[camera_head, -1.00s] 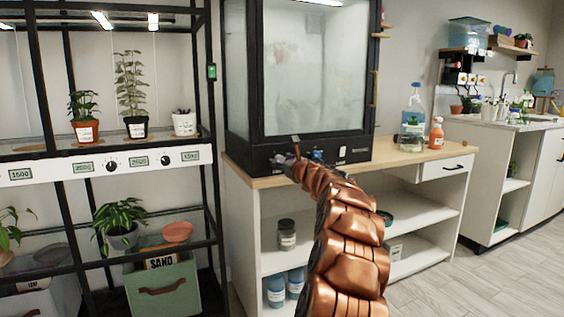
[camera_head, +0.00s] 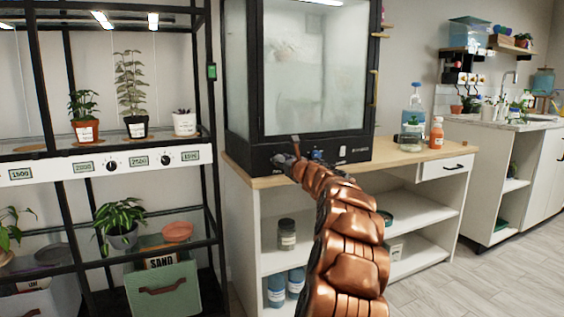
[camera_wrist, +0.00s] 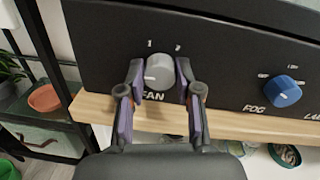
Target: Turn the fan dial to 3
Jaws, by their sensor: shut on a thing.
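The fan dial (camera_wrist: 158,72) is a round grey knob on the black front panel of the glass cabinet, above the partly covered word FAN. My gripper (camera_wrist: 159,84) has its two fingers on either side of the dial and is shut on it. A pale mark on the dial's face points left. A 1 shows above the dial and another numeral, probably a 2, above right; any other numerals are hidden by the fingers. In the head view my gripper (camera_head: 284,160) reaches the panel's left part and the dial cannot be made out.
A blue FOG dial (camera_wrist: 284,91) sits to the right on the same panel. The glass cabinet (camera_head: 312,80) is misted and stands on a wooden counter (camera_head: 410,158). Bottles (camera_head: 436,133) stand to its right. A black plant rack (camera_head: 216,110) is close on the left.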

